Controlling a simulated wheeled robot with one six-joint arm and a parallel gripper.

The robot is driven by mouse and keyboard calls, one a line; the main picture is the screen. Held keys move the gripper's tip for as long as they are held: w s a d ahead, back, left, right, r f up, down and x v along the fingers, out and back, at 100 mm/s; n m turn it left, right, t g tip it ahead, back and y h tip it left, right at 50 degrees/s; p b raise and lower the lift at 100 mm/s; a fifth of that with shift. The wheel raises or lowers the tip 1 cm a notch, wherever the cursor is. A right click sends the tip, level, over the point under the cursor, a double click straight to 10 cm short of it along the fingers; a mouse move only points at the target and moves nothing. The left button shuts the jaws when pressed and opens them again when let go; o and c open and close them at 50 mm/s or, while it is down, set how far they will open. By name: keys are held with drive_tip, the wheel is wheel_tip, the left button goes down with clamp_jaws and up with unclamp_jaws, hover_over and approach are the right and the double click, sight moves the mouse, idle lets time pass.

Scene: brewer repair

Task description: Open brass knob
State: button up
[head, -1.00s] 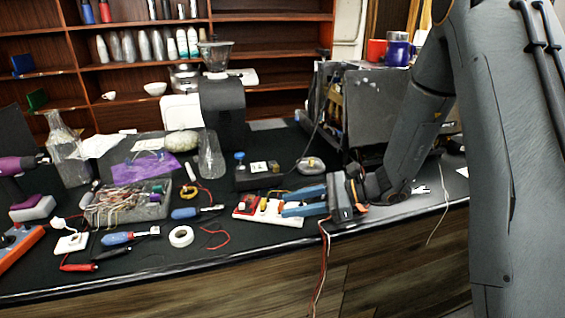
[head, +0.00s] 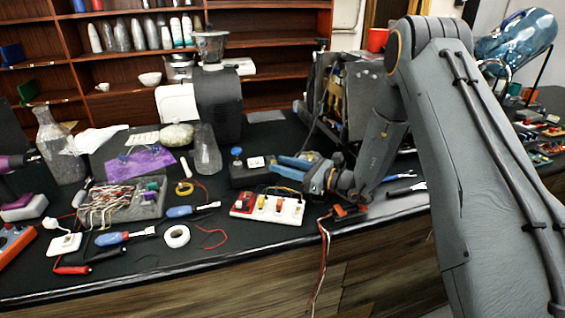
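My gripper (head: 274,165) has two blue fingers pointing left, with a narrow gap between them. The fingertips are at the right end of a small black box (head: 246,176) with a blue knob (head: 237,153) on top and a white label. I cannot tell whether they touch it. I cannot clearly make out a brass knob. A small rounded metallic object seen earlier right of the box is now hidden behind the gripper.
A red and white switch board (head: 268,208) lies just in front of the gripper. The opened brewer (head: 365,95) stands behind my arm. A grey parts tray (head: 122,207), a tape roll (head: 176,236) and screwdrivers lie to the left. The counter's front edge is close.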

drive_tip(key=shift+w+a, duration=0.2)
drive_tip(key=shift+a, duration=0.15)
clamp_jaws()
drive_tip(key=shift+w+d+f+g+b, duration=0.1)
drive_tip(key=shift+w+g+b, duration=0.05)
drive_tip(key=shift+g+b, duration=0.2)
drive_tip(key=n+g+y+b, duration=0.1)
drive_tip(key=g+b, duration=0.1)
drive_tip(key=n+g+b, duration=0.2)
drive_tip(key=b, duration=0.1)
drive_tip(key=shift+w+d+f+y, duration=0.15)
drive_tip(key=shift+w+y, duration=0.25)
drive_tip(key=n+g+b, duration=0.2)
drive_tip(key=shift+w+g+b, duration=0.15)
drive_tip(key=shift+g+b, duration=0.1)
drive_tip(key=shift+b, duration=0.15)
drive_tip(key=shift+n+g+b, duration=0.4)
drive_tip(key=shift+g+b, duration=0.25)
drive_tip(key=shift+g, duration=0.15)
drive_tip(key=shift+w+r, duration=0.1)
drive_tip(key=shift+r, duration=0.15)
